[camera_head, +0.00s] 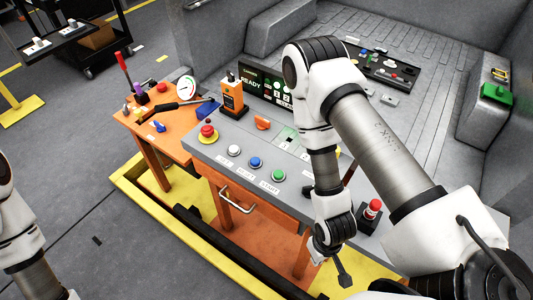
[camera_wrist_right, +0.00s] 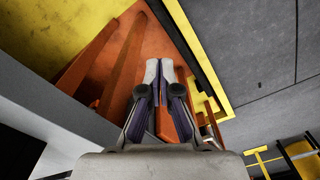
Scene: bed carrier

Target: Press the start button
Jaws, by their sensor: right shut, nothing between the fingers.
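The green button (camera_head: 279,175) sits on the sloped grey front of the control console (camera_head: 222,150). The small label beside it seems to read START. It is the rightmost of a row with a white and a blue button. My right gripper (camera_head: 345,281) hangs low in front of the console, below and right of the green button and apart from it. In the right wrist view its fingers (camera_wrist_right: 160,68) are together and empty, pointing down past the orange frame. The green button is not in that view. Only part of my left arm shows at lower left; its gripper is out of frame.
A red mushroom button (camera_head: 207,131) stands left of the row. A red-topped knob (camera_head: 373,209) stands to the right, near my right forearm. An orange handheld device (camera_head: 232,97) and a READY display (camera_head: 252,83) are behind the buttons. A handle (camera_head: 236,200) juts from the front.

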